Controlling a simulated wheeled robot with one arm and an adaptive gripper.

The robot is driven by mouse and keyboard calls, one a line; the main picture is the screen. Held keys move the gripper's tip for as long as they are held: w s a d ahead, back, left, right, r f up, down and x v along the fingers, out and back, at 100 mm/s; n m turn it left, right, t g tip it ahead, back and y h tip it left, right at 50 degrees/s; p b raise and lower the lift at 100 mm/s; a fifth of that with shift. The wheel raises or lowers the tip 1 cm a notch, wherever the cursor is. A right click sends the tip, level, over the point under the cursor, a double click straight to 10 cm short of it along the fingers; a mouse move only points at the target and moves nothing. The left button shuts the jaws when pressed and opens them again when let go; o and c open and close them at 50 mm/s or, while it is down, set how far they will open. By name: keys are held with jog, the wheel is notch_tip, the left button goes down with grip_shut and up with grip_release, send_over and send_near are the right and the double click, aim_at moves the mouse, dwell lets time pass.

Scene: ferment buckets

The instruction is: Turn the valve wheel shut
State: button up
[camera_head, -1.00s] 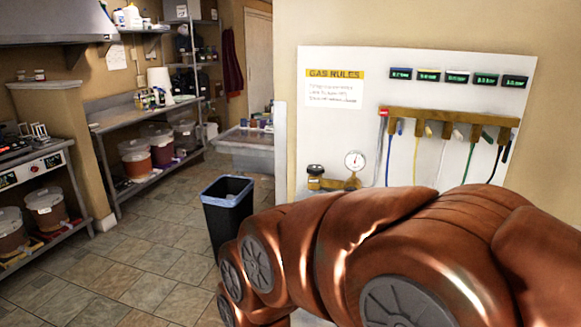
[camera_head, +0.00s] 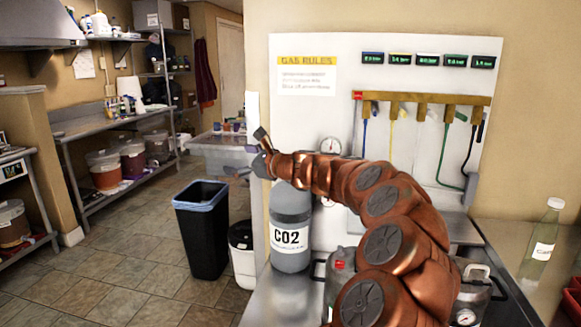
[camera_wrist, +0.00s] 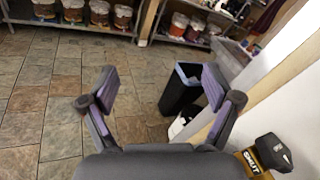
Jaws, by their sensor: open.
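A black knob-like part (camera_wrist: 273,152), which looks like the valve wheel, shows at the lower right of the wrist view. A yellow block marked SHUT (camera_wrist: 252,160) is beside it. My gripper (camera_wrist: 160,85) is open and empty, with the fingers spread wide and the knob outside them, to the right. In the head view my gripper (camera_head: 250,157) is at the left edge of the white gas panel (camera_head: 308,125), above the grey CO2 cylinder (camera_head: 290,215). The valve cannot be made out there; my arm covers that area.
A round gauge (camera_head: 330,146) and a rack of coloured hoses (camera_head: 421,98) are on the panel. A black bin (camera_head: 203,240) with a blue liner stands on the floor to the left. A glass bottle (camera_head: 541,245) stands on the counter at right. Open tiled floor lies at left.

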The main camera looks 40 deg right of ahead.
jog(key=s+d+f+m+h, duration=0.2)
jog(key=d+m, duration=0.1)
jog(key=d, duration=0.4)
jog(key=s+d+f+m+t+h+b, duration=0.1)
jog(key=d+f+m+h, duration=0.15)
jog(key=d, duration=0.45)
jog(key=s+d+f+m+h, duration=0.1)
jog(key=s+d+m+h, duration=0.2)
jog(key=d, duration=0.4)
jog(key=shift+m+y, duration=0.25)
jog(key=shift+w+d+p, duration=0.15)
jog(key=shift+w+d, duration=0.05)
jog(key=shift+w, duration=1.3)
jog(key=shift+w+d+p, duration=0.1)
jog(key=shift+w+d, duration=0.1)
jog(key=shift+w, duration=1.3)
jog(key=shift+w+d+p, duration=0.15)
jog(key=shift+w+d, duration=0.05)
jog(key=shift+w, duration=1.3)
jog(key=c, duration=1.2)
